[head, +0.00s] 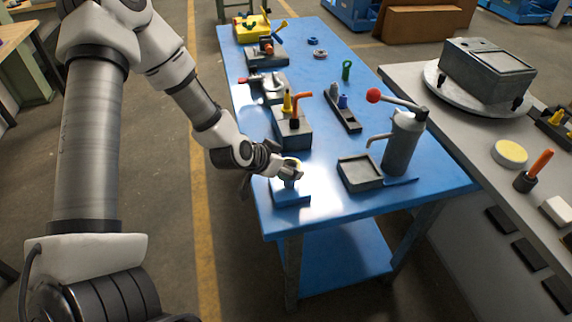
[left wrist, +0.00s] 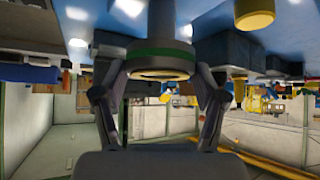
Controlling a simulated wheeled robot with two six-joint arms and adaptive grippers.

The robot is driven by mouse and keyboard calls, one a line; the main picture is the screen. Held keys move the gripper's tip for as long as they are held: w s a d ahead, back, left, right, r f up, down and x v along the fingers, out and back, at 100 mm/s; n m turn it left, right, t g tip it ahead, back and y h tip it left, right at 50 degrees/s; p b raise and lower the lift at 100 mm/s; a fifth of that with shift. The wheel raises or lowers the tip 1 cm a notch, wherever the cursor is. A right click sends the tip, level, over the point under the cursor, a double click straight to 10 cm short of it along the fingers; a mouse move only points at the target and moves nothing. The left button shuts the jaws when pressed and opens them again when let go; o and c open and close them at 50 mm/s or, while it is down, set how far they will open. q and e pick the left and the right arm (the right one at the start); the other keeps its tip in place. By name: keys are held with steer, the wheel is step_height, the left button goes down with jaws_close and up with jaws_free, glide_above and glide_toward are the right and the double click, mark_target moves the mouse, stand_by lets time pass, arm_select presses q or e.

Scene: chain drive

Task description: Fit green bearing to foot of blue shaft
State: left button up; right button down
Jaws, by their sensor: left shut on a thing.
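My left gripper (head: 290,170) is over the near left corner of the blue table, just above a small blue stand (head: 290,196). In the left wrist view the gripper (left wrist: 160,78) is shut on the green bearing (left wrist: 160,53), a ring with a green band and a yellowish inner rim. A grey cylinder (left wrist: 160,22) stands in line with the ring at the top of that view. I cannot tell whether the ring is around it or only against it. A blue shaft cannot be made out clearly; the gripper covers much of the stand. My right gripper is not in view.
Just behind the gripper stands a grey block (head: 292,132) with orange and yellow tools. To the right are a dark tray (head: 342,110) and a grey pump (head: 402,142) with a red-knobbed lever. The blue table (head: 335,200) is bare along its near edge.

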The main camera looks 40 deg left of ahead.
mark_target(280, 178)
arm_select(q)
steer(key=shift+f+b, duration=1.95)
steer(key=shift+f, duration=0.6)
steer(key=o, duration=1.5)
steer(key=shift+r, duration=0.1)
steer(key=v, duration=0.7)
steer(key=shift+s+r, duration=0.15)
steer(key=shift+s, duration=0.1)
